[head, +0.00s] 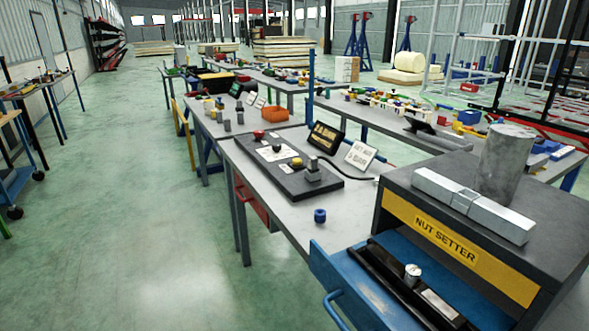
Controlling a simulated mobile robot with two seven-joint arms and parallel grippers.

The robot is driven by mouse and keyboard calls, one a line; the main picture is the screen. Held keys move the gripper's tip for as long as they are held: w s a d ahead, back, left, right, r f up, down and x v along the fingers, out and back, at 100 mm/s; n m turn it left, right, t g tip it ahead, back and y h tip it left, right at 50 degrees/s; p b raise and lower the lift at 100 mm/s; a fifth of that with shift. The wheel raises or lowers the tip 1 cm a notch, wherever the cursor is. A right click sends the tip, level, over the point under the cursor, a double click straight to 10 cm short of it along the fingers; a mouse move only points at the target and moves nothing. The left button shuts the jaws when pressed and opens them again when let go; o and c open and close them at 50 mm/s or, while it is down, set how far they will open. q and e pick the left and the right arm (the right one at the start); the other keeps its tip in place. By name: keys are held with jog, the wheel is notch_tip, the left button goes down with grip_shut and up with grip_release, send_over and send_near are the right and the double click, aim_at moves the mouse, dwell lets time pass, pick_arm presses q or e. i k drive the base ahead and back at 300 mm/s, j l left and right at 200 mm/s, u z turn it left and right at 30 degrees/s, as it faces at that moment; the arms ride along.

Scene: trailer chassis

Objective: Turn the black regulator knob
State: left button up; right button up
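A dark control board (263,166) lies on the grey workbench in the middle of the head view. Neither of my grippers is in view.
A nut setter cabinet (399,222) with an open blue drawer (340,270) fills the lower right. A metal cylinder (505,165) and a silver bar (473,205) sit on top. A blue ring-like part (320,215) lies beside the board. The floor (150,230) at left is clear.

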aim_at(276, 147)
jog(key=z, duration=0.45)
jog(key=i+j+z, duration=0.35)
jog(key=j, duration=0.25)
jog(key=i+j+z, duration=0.2)
jog(key=j, duration=0.15)
jog(key=i+j+z, duration=0.15)
jog(key=j, duration=0.2)
jog(key=i+j+z, duration=0.2)
jog(key=j, duration=0.15)
jog(key=k, duration=0.1)
